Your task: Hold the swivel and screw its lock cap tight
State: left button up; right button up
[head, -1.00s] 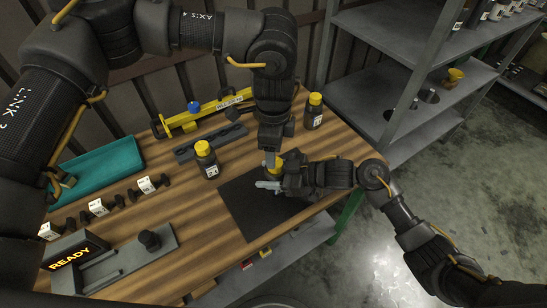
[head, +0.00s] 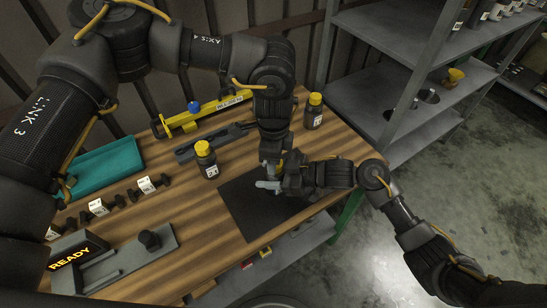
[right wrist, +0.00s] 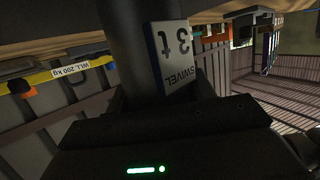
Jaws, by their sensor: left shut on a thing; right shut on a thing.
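The swivel, a dark cylinder (right wrist: 128,45) with a white "SWIVEL 3 t" label, fills the middle of the right wrist view. In the head view it is mostly hidden between my grippers, over the black mat (head: 245,212). My right gripper (head: 268,186) comes in from the right and is shut on the swivel. My left gripper (head: 270,166) points down from above, just over the right gripper, and is shut on the yellow lock cap (head: 280,165). Only a sliver of the cap shows, so I cannot tell how it sits on the swivel.
A dark slotted bar (head: 200,148) and a yellow beam (head: 205,115) lie behind. A teal tray (head: 105,170) and a READY display (head: 76,256) are at left.

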pick_arm(q)
jog(key=shift+m, duration=0.3)
jog(key=shift+c, duration=0.2)
jog(key=m, duration=0.3)
jog(key=shift+w+d+m, duration=0.1)
jog(key=shift+m, duration=2)
jog(key=o, duration=1)
jog(key=shift+r, duration=0.1)
notch_tip(320, 180, up, 12)
